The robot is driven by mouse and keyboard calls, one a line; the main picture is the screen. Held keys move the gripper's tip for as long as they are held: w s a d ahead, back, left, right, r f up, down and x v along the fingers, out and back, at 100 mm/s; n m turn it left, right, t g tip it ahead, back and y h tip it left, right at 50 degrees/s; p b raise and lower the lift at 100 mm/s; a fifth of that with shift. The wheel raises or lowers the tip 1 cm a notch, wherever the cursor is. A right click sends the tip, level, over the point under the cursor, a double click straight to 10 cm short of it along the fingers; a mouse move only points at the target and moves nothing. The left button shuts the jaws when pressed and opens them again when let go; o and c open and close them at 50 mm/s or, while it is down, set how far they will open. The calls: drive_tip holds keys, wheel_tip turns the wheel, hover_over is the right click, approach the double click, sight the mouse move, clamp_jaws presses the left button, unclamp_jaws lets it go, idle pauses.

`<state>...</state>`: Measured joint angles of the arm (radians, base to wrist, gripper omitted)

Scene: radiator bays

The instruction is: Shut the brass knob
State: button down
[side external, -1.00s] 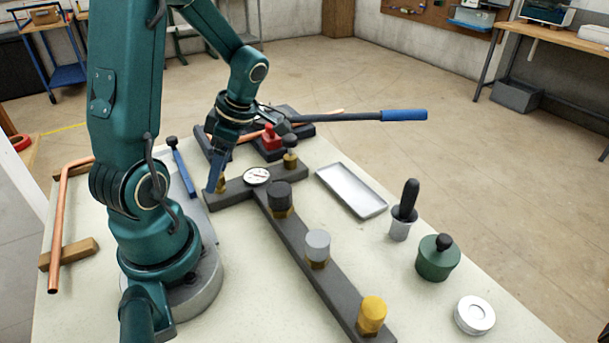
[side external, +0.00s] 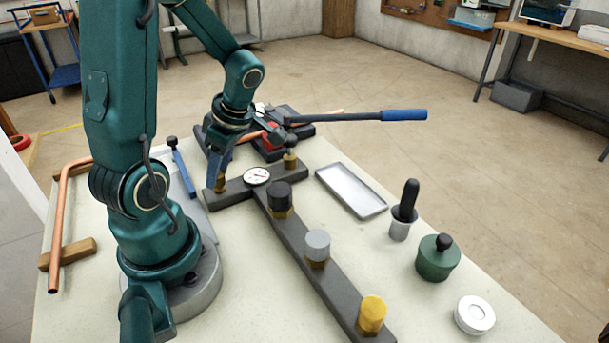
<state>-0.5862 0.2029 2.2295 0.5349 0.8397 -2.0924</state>
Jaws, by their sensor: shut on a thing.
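My gripper (side external: 219,182) points down at the left end of the dark cross bar. Its blue fingers are closed at a brass-coloured fitting (side external: 220,186) there, which they partly hide. A similar small brass fitting (side external: 290,161) stands toward the bar's right end. A round white dial gauge (side external: 257,176) lies between them. Along the long dark bar (side external: 299,228) stand three capped knobs: a black knob (side external: 280,194), a grey knob (side external: 317,243) and a yellow, brass-like knob (side external: 373,312) nearest the camera. My gripper is well away from these three.
A metal tray (side external: 350,191), a black-handled tool in a cup (side external: 405,210), a green pot (side external: 438,260) and a white round tin (side external: 474,315) stand to the right. A long lever (side external: 350,117) reaches right behind the bar. A copper pipe (side external: 60,220) lies at left.

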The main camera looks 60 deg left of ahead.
drive_tip(key=m+t, duration=0.1)
drive_tip(key=m, duration=0.3)
drive_tip(key=shift+s+m+y, duration=0.15)
drive_tip(key=shift+m+y, duration=0.15)
drive_tip(key=shift+y, duration=0.1)
drive_tip(key=m+t, duration=0.2)
drive_tip(key=m, duration=0.2)
drive_tip(key=shift+s+m, duration=0.1)
drive_tip(key=shift+m, duration=0.2)
drive_tip(key=c, duration=0.5)
unclamp_jaws()
drive_tip(key=shift+v, duration=2.6)
